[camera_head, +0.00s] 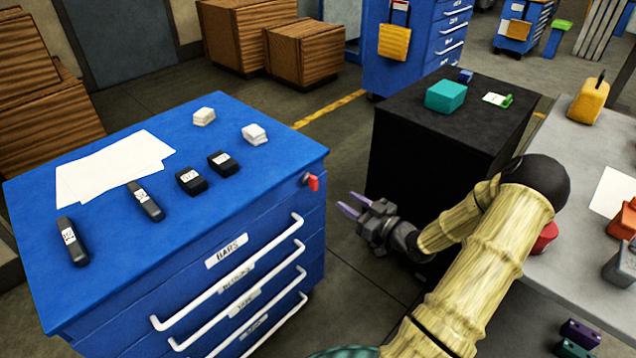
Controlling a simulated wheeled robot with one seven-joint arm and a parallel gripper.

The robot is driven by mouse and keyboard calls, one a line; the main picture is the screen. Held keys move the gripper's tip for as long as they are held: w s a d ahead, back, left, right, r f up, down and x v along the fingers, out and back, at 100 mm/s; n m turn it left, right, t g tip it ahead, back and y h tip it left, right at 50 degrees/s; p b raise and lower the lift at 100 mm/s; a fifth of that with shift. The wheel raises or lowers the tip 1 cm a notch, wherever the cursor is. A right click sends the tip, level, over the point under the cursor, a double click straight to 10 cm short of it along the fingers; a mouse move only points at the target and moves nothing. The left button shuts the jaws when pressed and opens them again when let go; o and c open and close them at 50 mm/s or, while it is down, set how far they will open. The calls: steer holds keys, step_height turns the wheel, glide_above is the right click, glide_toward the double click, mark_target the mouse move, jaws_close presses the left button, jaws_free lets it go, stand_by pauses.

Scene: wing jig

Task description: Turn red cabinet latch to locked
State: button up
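The red latch (313,182) sits at the upper right corner of the blue cabinet's (230,218) drawer front, just below the top edge. It looks small, and I cannot tell its exact turn position. My gripper (349,206) is to the right of the latch and slightly lower in the picture, apart from it. Its two purple fingers are spread with a gap between them, and nothing is held. My arm reaches in from the lower right.
White drawer handles (228,271) stick out from the cabinet front. Papers (112,168) and several small dark and white items lie on its top. A black cabinet (440,135) stands behind my gripper, and a grey table (575,180) is at right. Floor shows between the cabinets.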

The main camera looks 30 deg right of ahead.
mark_target(317, 182)
steer(key=x, duration=1.2)
steer(key=shift+w+a, duration=0.1)
steer(key=shift+a, duration=0.05)
steer(key=shift+c, duration=0.5)
jaws_close()
